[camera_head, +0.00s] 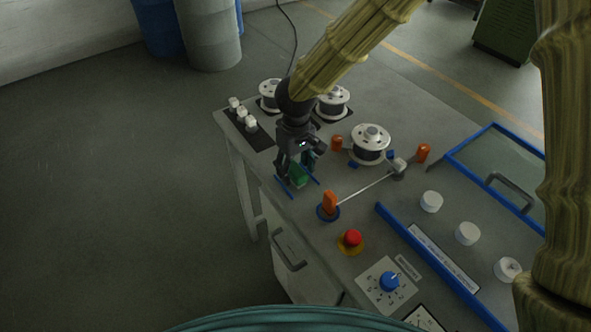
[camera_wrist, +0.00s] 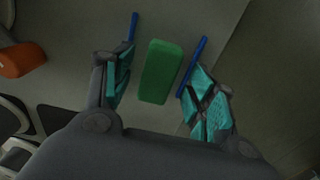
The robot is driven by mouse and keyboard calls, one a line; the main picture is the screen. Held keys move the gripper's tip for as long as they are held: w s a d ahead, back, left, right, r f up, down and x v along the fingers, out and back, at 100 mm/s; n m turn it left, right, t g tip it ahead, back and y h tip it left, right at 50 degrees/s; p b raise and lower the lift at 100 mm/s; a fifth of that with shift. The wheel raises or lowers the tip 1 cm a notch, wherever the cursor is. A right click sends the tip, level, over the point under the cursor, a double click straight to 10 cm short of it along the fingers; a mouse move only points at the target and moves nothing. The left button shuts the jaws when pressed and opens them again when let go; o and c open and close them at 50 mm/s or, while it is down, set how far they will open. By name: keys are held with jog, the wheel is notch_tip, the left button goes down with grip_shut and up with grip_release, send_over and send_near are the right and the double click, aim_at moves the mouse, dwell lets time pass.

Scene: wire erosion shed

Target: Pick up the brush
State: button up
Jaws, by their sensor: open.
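A green block (camera_wrist: 160,70), which I take to be the brush, lies on the grey worktable (camera_head: 262,180) near its left edge. It also shows in the head view (camera_head: 299,176), partly hidden by my gripper. My gripper (camera_head: 296,168) is above it and open, pointing down. In the wrist view its teal-padded fingers stand on either side of the block, with a gap on each side. I cannot tell the fingertips' exact height beside it. A short blue strip lies at the left (camera_wrist: 133,27) and another at the right (camera_wrist: 192,66) of the block.
Wire spools (camera_head: 370,143) and small white blocks (camera_head: 250,122) stand farther back. The table's left edge is close; open floor lies beyond.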

jog(key=shift+s, duration=0.35)
jog(key=shift+f, duration=0.2)
jog(key=shift+w+f, duration=0.6)
jog(key=shift+w, duration=0.1)
jog(key=shift+s+r, duration=0.3)
jog(key=shift+s, duration=0.05)
jog(key=c, duration=0.7)
jog(key=shift+w+f, duration=0.1)
jog(key=c, duration=0.5)
